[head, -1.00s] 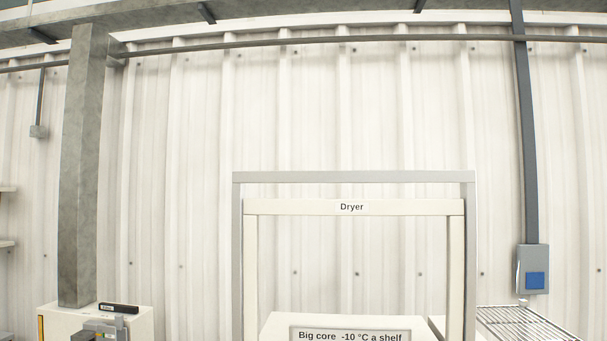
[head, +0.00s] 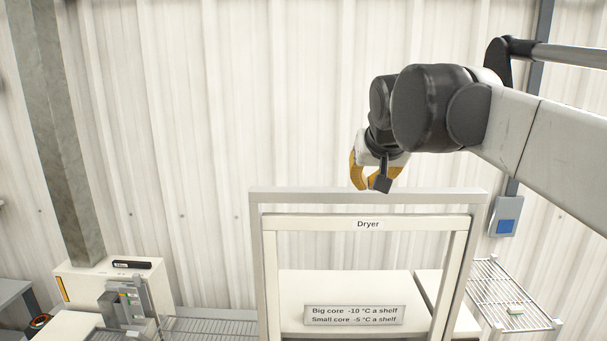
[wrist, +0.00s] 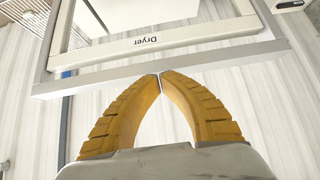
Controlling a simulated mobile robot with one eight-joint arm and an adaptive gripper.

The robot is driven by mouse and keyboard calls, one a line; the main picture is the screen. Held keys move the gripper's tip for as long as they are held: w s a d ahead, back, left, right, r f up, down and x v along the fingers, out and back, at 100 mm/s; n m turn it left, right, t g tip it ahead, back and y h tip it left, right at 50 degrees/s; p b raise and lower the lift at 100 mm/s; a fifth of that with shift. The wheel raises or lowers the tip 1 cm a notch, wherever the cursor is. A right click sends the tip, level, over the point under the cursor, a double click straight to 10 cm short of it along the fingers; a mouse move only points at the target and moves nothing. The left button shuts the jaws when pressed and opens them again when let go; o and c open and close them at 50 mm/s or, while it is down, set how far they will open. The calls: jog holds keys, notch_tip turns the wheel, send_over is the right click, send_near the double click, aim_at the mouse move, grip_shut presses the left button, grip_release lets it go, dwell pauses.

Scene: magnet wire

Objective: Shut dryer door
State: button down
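The dryer, labelled "Dryer", has a cream frame (head: 320,222) inside a larger grey frame (head: 300,197). Through the frame I see a white surface with a sign behind it; I cannot tell which part is the door or how far it is open. In the wrist view the cream bar (wrist: 200,48) appears upside down, beside the grey bar (wrist: 225,58). My gripper (head: 368,186) is by the grey top bar in the head view. In the wrist view its yellow fingertips (wrist: 159,75) meet with nothing between them, close to the grey bar; contact is unclear.
A sign (head: 354,315) about big and small cores is on the white surface behind the frame. A wire rack (head: 500,290) stands at right. A cream machine (head: 90,285) stands at left below a pillar (head: 55,140).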

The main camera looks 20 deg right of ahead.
jog(key=r, duration=0.2)
jog(key=p, duration=0.1)
send_over(349, 339)
notch_tip(349, 339, down, 7)
notch_tip(349, 339, down, 3)
jog(key=shift+w+r+p, duration=0.1)
jog(key=shift+p, duration=0.3)
jog(key=shift+f, duration=0.95)
notch_tip(349, 339, down, 44)
jog(key=b, duration=2.7)
jog(key=shift+r+b, duration=0.25)
jog(key=shift+b, duration=0.1)
